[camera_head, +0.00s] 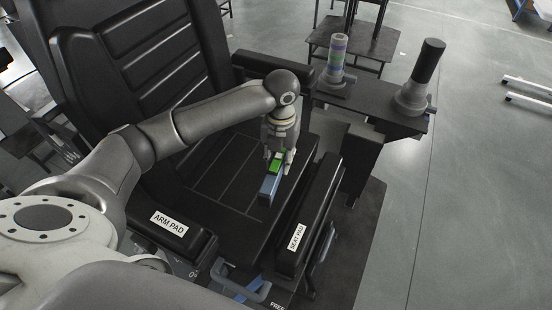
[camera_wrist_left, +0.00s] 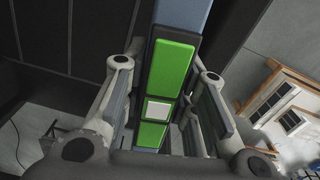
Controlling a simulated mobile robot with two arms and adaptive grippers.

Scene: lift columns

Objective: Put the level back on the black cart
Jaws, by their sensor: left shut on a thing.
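The level is a long blue bar (camera_head: 270,188) with green panels. My left gripper (camera_head: 277,157) is shut on it and holds it above the black seat (camera_head: 215,172) of a large chair. In the left wrist view the level (camera_wrist_left: 171,68) runs up between the two fingers of my left gripper (camera_wrist_left: 163,105), with a small white window between its green panels. Whether the level touches the seat I cannot tell. A black stand with a flat top (camera_head: 375,110) is right of the chair; I cannot tell if it is the black cart. My right gripper is not in view.
A pad marked SEAT PAD (camera_head: 310,215) and one marked ARM PAD (camera_head: 170,224) flank the seat front. A banded cylinder (camera_head: 337,55) and a black-topped one (camera_head: 426,65) stand on the stand. A dark table (camera_head: 355,40) is behind. Grey floor is open at right.

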